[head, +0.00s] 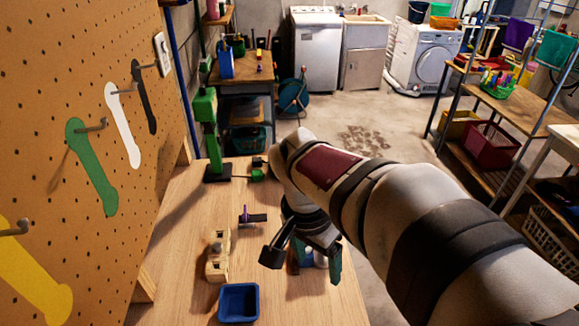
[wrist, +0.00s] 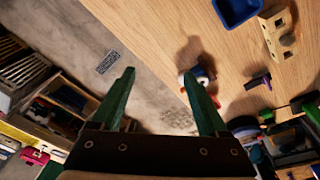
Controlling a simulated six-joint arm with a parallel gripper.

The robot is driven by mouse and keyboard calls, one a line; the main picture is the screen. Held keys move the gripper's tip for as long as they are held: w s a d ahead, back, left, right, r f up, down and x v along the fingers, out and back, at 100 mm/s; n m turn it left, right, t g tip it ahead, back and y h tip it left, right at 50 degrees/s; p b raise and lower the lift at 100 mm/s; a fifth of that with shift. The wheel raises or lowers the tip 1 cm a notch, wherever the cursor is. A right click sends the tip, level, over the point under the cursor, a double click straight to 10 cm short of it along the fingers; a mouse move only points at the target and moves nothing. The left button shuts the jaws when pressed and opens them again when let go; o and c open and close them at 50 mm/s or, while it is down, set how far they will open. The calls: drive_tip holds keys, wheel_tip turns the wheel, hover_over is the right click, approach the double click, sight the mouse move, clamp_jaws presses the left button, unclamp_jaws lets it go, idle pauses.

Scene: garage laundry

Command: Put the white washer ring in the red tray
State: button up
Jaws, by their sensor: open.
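My gripper (head: 314,268) is open over the right edge of the workbench, with green fingers pointing down. In the wrist view its fingertips (wrist: 158,72) are wide apart with nothing between them. A small white and blue item (head: 320,259) shows partly behind the fingers. In the wrist view a small white, blue and red cluster (wrist: 203,74) lies on the bench beside the right fingertip. It is too small and covered to tell whether the white part is the washer ring. I cannot make out a red tray on the bench; a blue tray (head: 238,302) stands at its front.
A cream block with holes (head: 217,262) stands behind the blue tray. A dark and purple item (head: 252,217) lies farther back, and a green stand (head: 208,135) rises at the back left. A pegboard (head: 85,120) borders the left. Bare wood (head: 180,255) lies left of the block.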

drive_tip(key=w+a+f+m+t+h, duration=0.1)
drive_tip(key=w+a+f, duration=0.1)
drive_tip(key=w, duration=0.5)
drive_tip(key=w+a+f+m+t+h, duration=0.1)
drive_tip(key=w+a+f+m, duration=0.1)
drive_tip(key=w, duration=0.5)
drive_tip(key=x, duration=1)
drive_tip(key=a+x, duration=0.1)
drive_tip(key=x, duration=0.5)
drive_tip(key=shift+w+f, duration=0.1)
drive_tip(key=shift+w, duration=0.1)
clamp_jaws()
